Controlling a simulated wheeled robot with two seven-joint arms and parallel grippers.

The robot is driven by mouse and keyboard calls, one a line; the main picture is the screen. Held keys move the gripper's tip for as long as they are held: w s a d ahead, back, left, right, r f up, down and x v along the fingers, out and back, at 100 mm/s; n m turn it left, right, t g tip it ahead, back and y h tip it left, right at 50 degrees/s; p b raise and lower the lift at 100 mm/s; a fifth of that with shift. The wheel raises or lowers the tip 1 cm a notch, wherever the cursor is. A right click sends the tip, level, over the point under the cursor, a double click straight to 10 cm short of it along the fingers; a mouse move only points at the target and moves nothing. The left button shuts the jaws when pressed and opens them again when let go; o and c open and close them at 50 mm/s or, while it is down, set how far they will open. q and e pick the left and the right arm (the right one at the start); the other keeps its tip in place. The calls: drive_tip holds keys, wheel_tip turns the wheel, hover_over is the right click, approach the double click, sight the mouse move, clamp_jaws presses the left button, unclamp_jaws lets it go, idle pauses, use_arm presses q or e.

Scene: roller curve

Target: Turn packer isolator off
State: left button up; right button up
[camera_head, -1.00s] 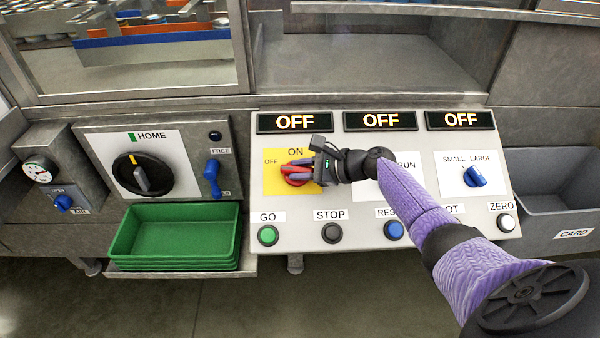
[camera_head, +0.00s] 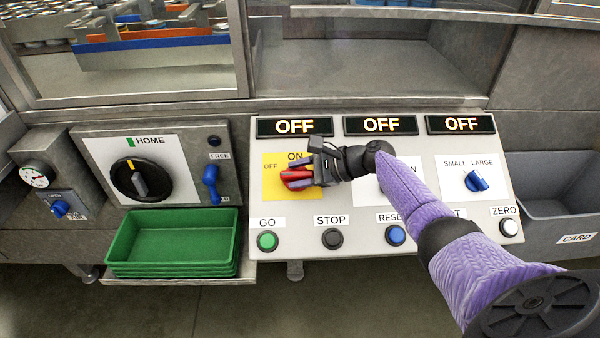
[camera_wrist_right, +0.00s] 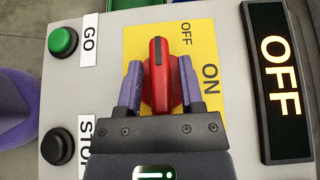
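The isolator is a red rotary knob (camera_head: 296,178) on a yellow plate (camera_head: 272,185) at the left of the sloping panel. In the right wrist view, the red knob (camera_wrist_right: 161,75) has its handle upright in the picture, with a black mark at its upper end, on the side of the OFF label. My right gripper (camera_head: 300,177) is at the knob; its purple fingers (camera_wrist_right: 161,85) stand on either side of the handle, with small gaps visible. Finger contact with the knob's round base is unclear. My left gripper is not in view.
Three displays above read OFF, the left one (camera_head: 295,126) over the isolator. Below are a green GO button (camera_head: 267,240), a dark STOP button (camera_head: 333,238) and a blue button (camera_head: 395,235). A blue selector (camera_head: 476,181) is at right. Green trays (camera_head: 172,240) sit left.

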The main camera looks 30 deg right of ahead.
drive_tip(key=shift+o, duration=0.5)
drive_tip(key=shift+s+d+r, duration=0.2)
drive_tip(key=shift+d, duration=0.05)
drive_tip(key=p+v, duration=0.3)
drive_tip(key=v, duration=0.5)
drive_tip(key=shift+s+d+r, duration=0.2)
drive_tip(key=shift+s+d, duration=0.05)
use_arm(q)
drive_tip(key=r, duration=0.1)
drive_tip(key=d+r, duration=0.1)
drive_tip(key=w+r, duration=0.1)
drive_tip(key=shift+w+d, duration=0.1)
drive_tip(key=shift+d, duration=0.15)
use_arm(e)
drive_tip(key=shift+s+d, duration=0.15)
